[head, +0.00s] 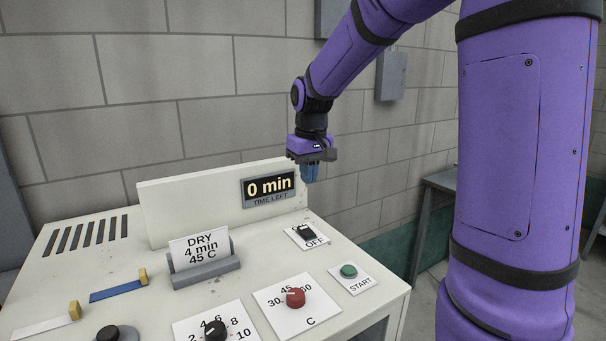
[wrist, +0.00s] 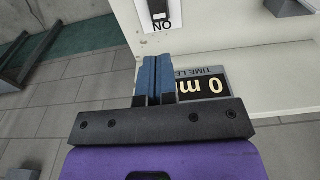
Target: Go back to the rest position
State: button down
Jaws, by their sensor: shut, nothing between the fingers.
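My gripper (head: 310,173) hangs at the end of my purple arm in the head view, in front of the back wall and close to the right end of the machine's display panel.
The white machine (head: 95,240) carries a power switch (head: 304,233), a green START button (head: 348,271), a red knob (head: 295,298), a black knob (head: 215,329) and a card (head: 199,249) reading "DRY 4 min 45 C". A grey wall box (head: 391,75) hangs behind.

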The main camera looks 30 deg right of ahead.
jog(key=s+a+r+t, duration=0.1)
jog(key=s+a, duration=0.1)
jog(key=s, duration=0.6)
jog(key=s+a+r+t, duration=0.2)
jog(key=s, duration=0.7)
jog(key=s+a+r+t, duration=0.1)
jog(key=s+a+r, duration=0.1)
jog(key=s, duration=0.6)
jog(key=shift+s+a+r, duration=0.2)
jog(key=shift+a+r, duration=0.05)
jog(key=shift+a, duration=0.1)
